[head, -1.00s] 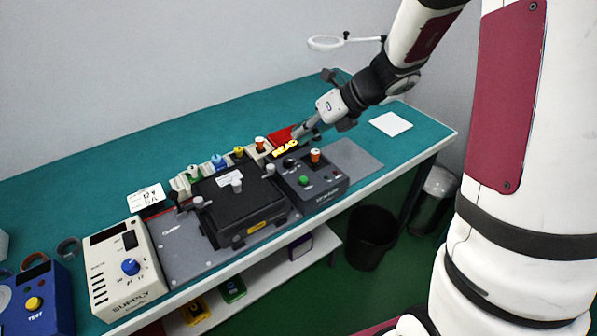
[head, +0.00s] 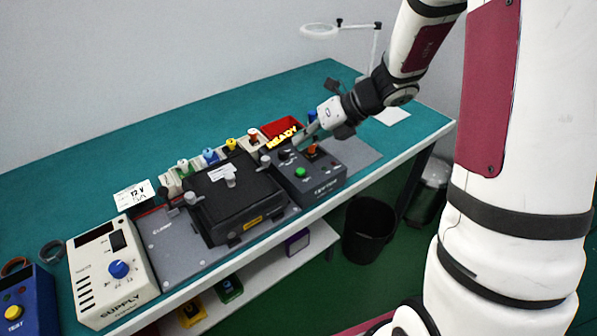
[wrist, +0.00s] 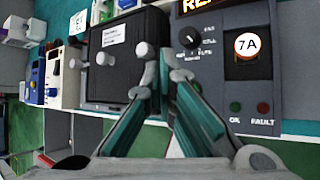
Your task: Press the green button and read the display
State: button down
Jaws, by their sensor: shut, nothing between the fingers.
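The green button (head: 301,173) is on the front part of the dark control box (head: 325,178). The lit display (head: 281,138) at the back of the box reads READY in yellow. My gripper (head: 298,142) is shut and empty, above the back part of the box, behind the green button in the head view. In the wrist view its fingers (wrist: 166,80) come together beside the box.
A black knob (wrist: 188,38) and an orange-topped part marked 7A (wrist: 247,45) stand on the box, with OK (wrist: 235,107) and FAULT (wrist: 263,107) lamps. A black lidded fixture (head: 238,200) lies to the left, then a white supply unit (head: 112,275).

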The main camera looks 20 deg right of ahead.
aim_at(302, 168)
jog(key=shift+f+b, duration=1.65)
jog(key=shift+f, duration=0.95)
jog(key=shift+f, duration=0.15)
jog(key=shift+f, duration=0.25)
jog(key=shift+f+b, duration=0.45)
jog(key=shift+b, duration=0.05)
jog(key=shift+r, duration=0.15)
jog(key=shift+r+p, duration=0.75)
jog(key=shift+p, duration=0.05)
jog(key=shift+r, duration=0.1)
notch_tip(302, 168, up, 5)
jog(key=p, duration=0.4)
